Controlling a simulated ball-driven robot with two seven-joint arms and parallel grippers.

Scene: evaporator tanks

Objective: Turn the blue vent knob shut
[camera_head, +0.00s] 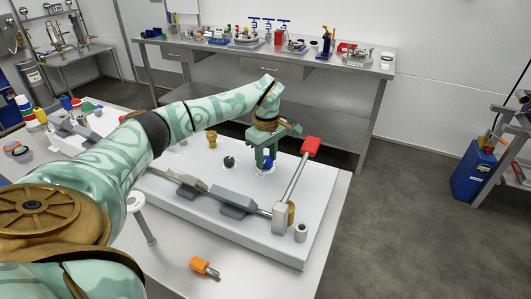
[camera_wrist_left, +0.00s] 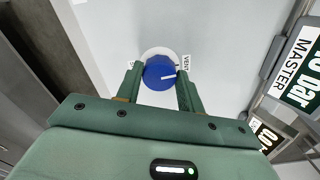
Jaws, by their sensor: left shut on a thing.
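The blue vent knob (camera_wrist_left: 157,76) is a round cap with a white pointer line, set on a white disc on the pale panel. In the left wrist view the line points right, toward the "VENT" label (camera_wrist_left: 186,64). My left gripper (camera_wrist_left: 160,84) is shut on the knob, with one green finger on each side. In the head view my left gripper (camera_head: 261,163) reaches down to the panel (camera_head: 190,205), and the blue knob (camera_head: 268,163) shows partly behind its fingers. My right gripper is not in view.
A red-handled lever (camera_head: 298,172) rises just right of my left gripper. A black knob (camera_head: 229,162) and a brass knob (camera_head: 212,138) stand to its left. An orange-handled item (camera_head: 203,266) lies on the table front. In the wrist view, a "MASTER" sign (camera_wrist_left: 300,66) is at right.

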